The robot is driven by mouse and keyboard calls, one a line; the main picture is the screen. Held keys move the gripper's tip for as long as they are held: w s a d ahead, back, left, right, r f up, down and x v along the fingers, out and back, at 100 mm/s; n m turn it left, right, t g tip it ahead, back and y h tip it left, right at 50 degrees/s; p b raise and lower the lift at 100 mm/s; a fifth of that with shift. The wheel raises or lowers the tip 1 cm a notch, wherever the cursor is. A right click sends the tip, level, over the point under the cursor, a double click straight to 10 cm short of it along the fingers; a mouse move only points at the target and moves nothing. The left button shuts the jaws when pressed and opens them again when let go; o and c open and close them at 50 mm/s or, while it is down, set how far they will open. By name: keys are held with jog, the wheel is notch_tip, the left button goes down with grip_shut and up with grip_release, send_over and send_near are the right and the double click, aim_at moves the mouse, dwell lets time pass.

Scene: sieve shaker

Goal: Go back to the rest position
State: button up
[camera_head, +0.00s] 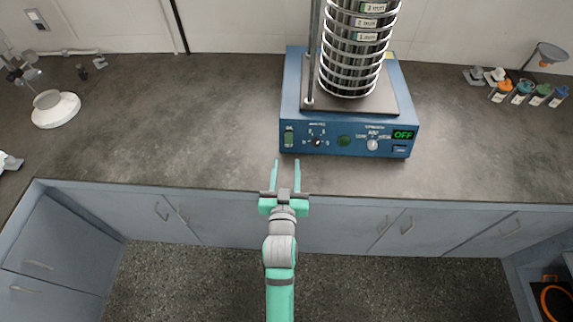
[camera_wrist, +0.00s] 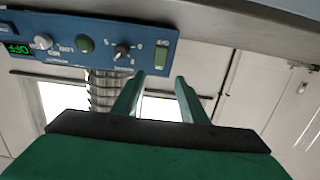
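My gripper (camera_head: 286,165) is open and empty in the head view, with its two green fingers apart at the counter's front edge. It is just in front of and a little left of the blue sieve shaker (camera_head: 330,148). A stack of metal sieves (camera_head: 354,50) stands upright on the shaker's plate; its top is cut off by the frame. The shaker's display reads OFF (camera_head: 403,134). In the wrist view, which is upside down, the fingers (camera_wrist: 158,88) are apart with nothing between them, and the shaker's front panel (camera_wrist: 65,45) with knobs and buttons shows beyond.
The dark counter (camera_head: 190,120) is bare left of the shaker. A round white-based item (camera_head: 56,112) stands at the far left. Several small bottles (camera_head: 528,93) stand at the right. Blue-grey cabinets (camera_head: 340,225) lie below the counter edge, with open floor (camera_head: 190,280) in front.

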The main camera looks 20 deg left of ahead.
dwell(0.4)
jog(key=s+d+f+h, duration=0.1)
jog(key=s+d+f, duration=0.15)
jog(key=s, duration=0.25)
jog(key=s+d+f+m, duration=0.1)
jog(key=s+d+f, duration=0.1)
jog(key=s+d, duration=0.3)
jog(key=s+d+f+h, duration=0.1)
jog(key=s+d+f, duration=0.15)
jog(key=s, duration=0.35)
jog(key=s+d+r+m+h, duration=0.1)
jog(key=s+d+r, duration=0.1)
jog(key=s, duration=0.7)
jog(key=s+d+r+m+h, duration=0.1)
jog(key=s+d, duration=0.3)
jog(key=s, duration=0.5)
jog(key=shift+d+r+g+h, duration=0.25)
jog(key=shift+r+g+h, duration=0.05)
jog(key=shift+r+g, duration=0.1)
jog(key=shift+c, duration=1)
